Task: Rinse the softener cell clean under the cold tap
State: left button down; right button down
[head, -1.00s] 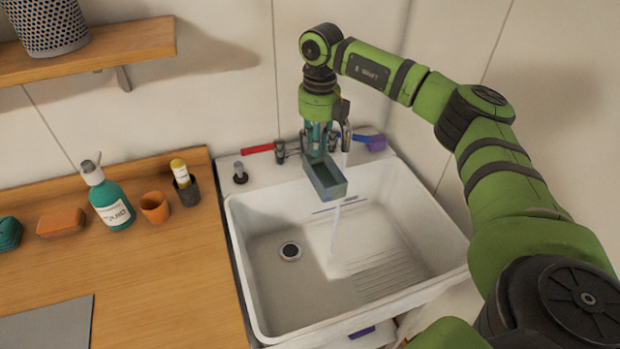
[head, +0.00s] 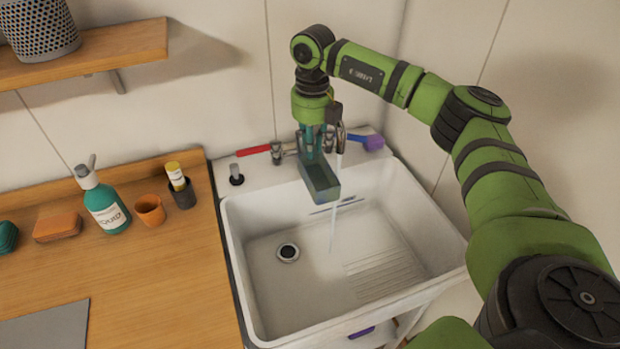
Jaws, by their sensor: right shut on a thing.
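The softener cell, a grey-green open box (head: 321,183), hangs above the back of the white sink (head: 232,262). My right gripper (head: 312,152) points down and is shut on the cell's back end. A thin stream of water (head: 333,229) falls beside the cell's right side into the basin. Whether water enters the cell is hard to tell. The tap has a red handle (head: 255,150) at left and a blue handle (head: 366,140) with a purple end at right. My left gripper is not in view.
On the wooden counter (head: 150,290) left of the sink stand a teal pump bottle (head: 106,206), an orange cup (head: 150,209), a dark holder with a yellow-capped tube (head: 183,193) and an orange block (head: 58,226). A shelf (head: 100,57) hangs above. The basin is clear.

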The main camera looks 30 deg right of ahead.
jog(key=shift+s+a+f, duration=0.15)
jog(key=shift+s+f, duration=0.25)
jog(key=shift+f, duration=0.1)
jog(key=shift+s+a+r, duration=0.1)
jog(key=shift+a+r, duration=0.1)
jog(key=shift+a, duration=0.05)
jog(key=shift+w+a+r+p, duration=0.25)
jog(key=shift+a+r+p, duration=0.5)
jog(key=shift+a+r, duration=0.15)
jog(key=a+r+p, duration=0.3)
jog(key=a+r, duration=0.1)
jog(key=shift+r, duration=0.15)
